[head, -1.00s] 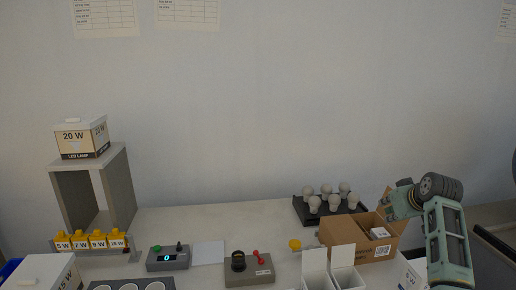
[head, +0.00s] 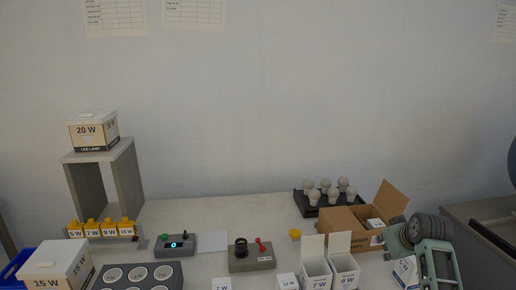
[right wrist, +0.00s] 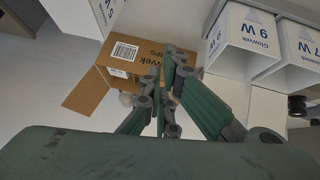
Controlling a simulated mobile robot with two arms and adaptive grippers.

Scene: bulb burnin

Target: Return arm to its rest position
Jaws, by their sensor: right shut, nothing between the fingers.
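My right gripper (head: 398,243) is at the right of the head view, just right of the open cardboard box (head: 345,221); the arm partly hides it. In the right wrist view my right gripper (right wrist: 162,78) has its green fingers together and empty. Behind them is the cardboard box (right wrist: 127,52) with its barcode label and one flap out to the side. I cannot tell whether the fingers touch the box. My left gripper is in neither view.
White 7 W and 9 W boxes (head: 316,274) stand open in front. A dark tray (head: 302,205) of bulbs sits behind the cardboard box. A grey tester (head: 252,262), a counter (head: 178,246) and a round-holed tray (head: 112,286) lie leftward. A shelf (head: 128,180) carries a 20 W box (head: 94,133).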

